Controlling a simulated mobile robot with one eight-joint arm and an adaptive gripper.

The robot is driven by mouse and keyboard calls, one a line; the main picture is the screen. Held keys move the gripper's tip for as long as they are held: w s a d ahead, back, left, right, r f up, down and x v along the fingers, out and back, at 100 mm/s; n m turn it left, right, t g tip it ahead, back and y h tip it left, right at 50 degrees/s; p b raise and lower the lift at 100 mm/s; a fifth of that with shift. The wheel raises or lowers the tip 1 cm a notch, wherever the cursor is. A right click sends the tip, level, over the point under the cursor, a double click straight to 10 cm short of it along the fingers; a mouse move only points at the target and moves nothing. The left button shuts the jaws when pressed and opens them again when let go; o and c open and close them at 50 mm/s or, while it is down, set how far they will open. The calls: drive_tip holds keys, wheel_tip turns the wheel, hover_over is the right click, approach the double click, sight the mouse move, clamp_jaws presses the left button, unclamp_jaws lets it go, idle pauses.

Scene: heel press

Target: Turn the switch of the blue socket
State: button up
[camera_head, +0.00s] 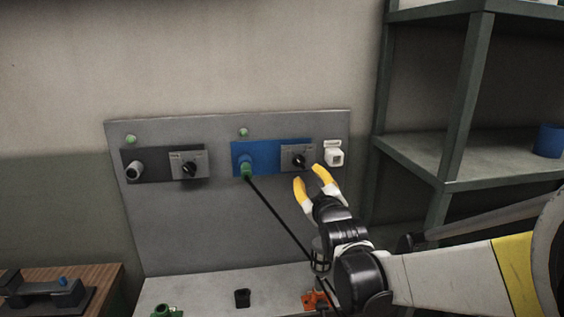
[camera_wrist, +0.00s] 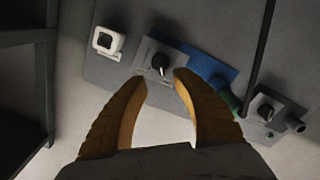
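The blue socket (camera_head: 257,155) is mounted on the upright grey panel, with a green plug (camera_head: 246,171) in it and a dark cable running down. Its switch (camera_head: 298,161) is a black knob on a grey plate at the right end of the blue block. In the wrist view the switch (camera_wrist: 160,63) lies just beyond the fingertips, between them in the picture, with the blue socket (camera_wrist: 206,68) beside it. My gripper (camera_head: 309,174) has yellow fingers, open and empty, just below and right of the switch. Contact with the knob does not show.
A black socket (camera_head: 147,165) with its own switch (camera_head: 187,168) is at the panel's left. A white square fixture (camera_head: 335,155) sits right of the blue socket's switch. A metal shelf (camera_head: 412,150) stands at the right. Small items stand on the ledge below.

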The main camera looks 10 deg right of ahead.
sight(301, 164)
drive_tip(key=w+b, duration=0.2)
drive_tip(key=w, duration=0.7)
drive_tip(key=shift+w+f, duration=0.1)
drive_tip(key=shift+w, duration=0.1)
clamp_jaws()
